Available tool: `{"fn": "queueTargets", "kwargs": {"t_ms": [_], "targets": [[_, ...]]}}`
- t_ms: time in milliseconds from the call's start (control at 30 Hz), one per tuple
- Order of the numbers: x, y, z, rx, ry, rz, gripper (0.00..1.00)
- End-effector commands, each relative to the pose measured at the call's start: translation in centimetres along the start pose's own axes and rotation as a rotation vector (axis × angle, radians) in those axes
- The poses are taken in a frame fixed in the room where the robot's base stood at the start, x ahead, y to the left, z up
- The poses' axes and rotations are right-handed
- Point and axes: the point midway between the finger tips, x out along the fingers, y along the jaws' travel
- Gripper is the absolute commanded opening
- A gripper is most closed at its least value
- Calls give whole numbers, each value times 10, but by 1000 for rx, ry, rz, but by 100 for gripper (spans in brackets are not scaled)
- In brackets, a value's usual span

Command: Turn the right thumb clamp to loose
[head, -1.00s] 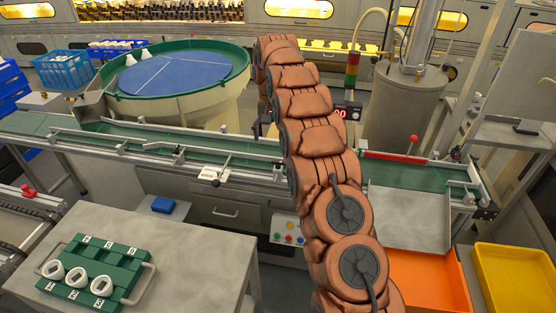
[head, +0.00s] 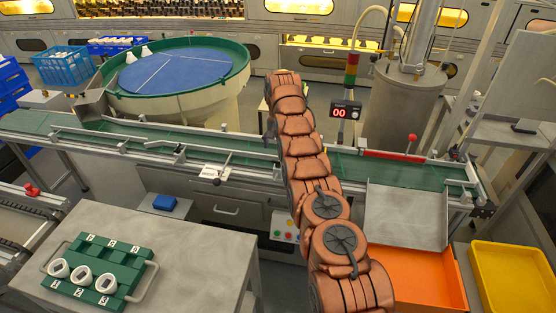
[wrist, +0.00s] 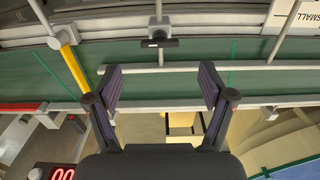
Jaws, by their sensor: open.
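In the wrist view my gripper (wrist: 160,82) is open, its two dark fingers wide apart with nothing between them. It is over the green conveyor belt (wrist: 262,52). Ahead of the fingertips, near the middle of the gap, a small dark crossbar (wrist: 158,43) sits on a grey post at the rail; it looks like a thumb clamp. The fingers are apart from it. I cannot tell from its angle whether it is tight or loose. In the head view my arm hides this part of the rail, and my gripper cannot be made out.
A yellow bar (wrist: 76,70) and a white SMALL label (wrist: 292,14) flank the crossbar in the wrist view. In the head view a red counter (head: 346,110) and a red-knobbed lever (head: 412,144) stand right of my arm. A round feeder (head: 180,75) stands behind the belt.

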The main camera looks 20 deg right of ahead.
Motion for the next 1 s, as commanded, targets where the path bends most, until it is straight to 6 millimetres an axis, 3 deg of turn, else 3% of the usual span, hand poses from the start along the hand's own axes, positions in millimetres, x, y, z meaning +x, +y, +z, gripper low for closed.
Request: {"fn": "queueTargets", "kwargs": {"t_ms": [433, 800, 1000], "targets": [[30, 1, 1, 0, -5, 2, 81], [69, 1, 1, 0, -4, 1, 81], [76, 0, 1, 0, -1, 0, 81]]}}
